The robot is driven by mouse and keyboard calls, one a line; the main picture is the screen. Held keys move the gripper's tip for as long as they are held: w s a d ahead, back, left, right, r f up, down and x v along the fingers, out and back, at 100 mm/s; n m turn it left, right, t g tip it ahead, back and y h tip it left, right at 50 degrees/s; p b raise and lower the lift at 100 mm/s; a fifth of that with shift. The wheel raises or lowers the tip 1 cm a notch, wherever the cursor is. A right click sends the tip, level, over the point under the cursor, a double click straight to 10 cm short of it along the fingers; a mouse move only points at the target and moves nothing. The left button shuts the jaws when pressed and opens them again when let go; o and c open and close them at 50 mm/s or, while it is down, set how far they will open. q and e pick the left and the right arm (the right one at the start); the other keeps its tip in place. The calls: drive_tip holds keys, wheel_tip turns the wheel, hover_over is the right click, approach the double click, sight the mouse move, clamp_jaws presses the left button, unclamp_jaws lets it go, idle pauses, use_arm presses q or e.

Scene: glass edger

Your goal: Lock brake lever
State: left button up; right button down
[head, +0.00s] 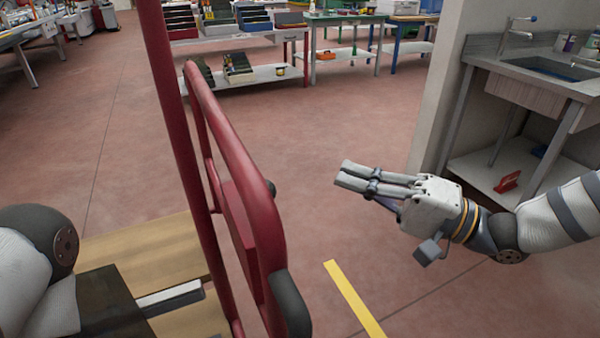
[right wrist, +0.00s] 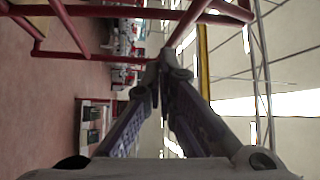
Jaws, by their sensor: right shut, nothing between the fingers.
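A trolley with a tall red tubular frame (head: 233,160) stands left of centre in the head view. A black grip (head: 290,303) is on the near lower end of its loop, and a small dark knob (head: 271,187) shows at its right side. I cannot tell which part is the brake lever. My right gripper (head: 345,176) is shut and empty, in the air to the right of the frame and apart from it. In the right wrist view its fingertips (right wrist: 158,72) meet, with red tubes (right wrist: 190,22) beyond them. My left gripper is out of view.
The trolley's wooden deck (head: 150,250) lies low at the left. A yellow floor strip (head: 353,298) runs below my right gripper. A sink bench (head: 525,85) and a pale wall stand at the right. Open red floor lies ahead, with workbenches (head: 250,40) behind.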

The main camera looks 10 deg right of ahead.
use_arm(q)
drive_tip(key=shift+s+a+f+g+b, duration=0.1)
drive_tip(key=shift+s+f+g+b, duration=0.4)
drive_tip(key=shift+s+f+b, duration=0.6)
use_arm(e)
drive_tip(key=a+r, duration=0.1)
drive_tip(key=a, duration=0.8)
drive_tip(key=shift+w+a+r, duration=0.25)
drive_tip(key=shift+w+a, duration=0.05)
drive_tip(key=shift+a, duration=0.05)
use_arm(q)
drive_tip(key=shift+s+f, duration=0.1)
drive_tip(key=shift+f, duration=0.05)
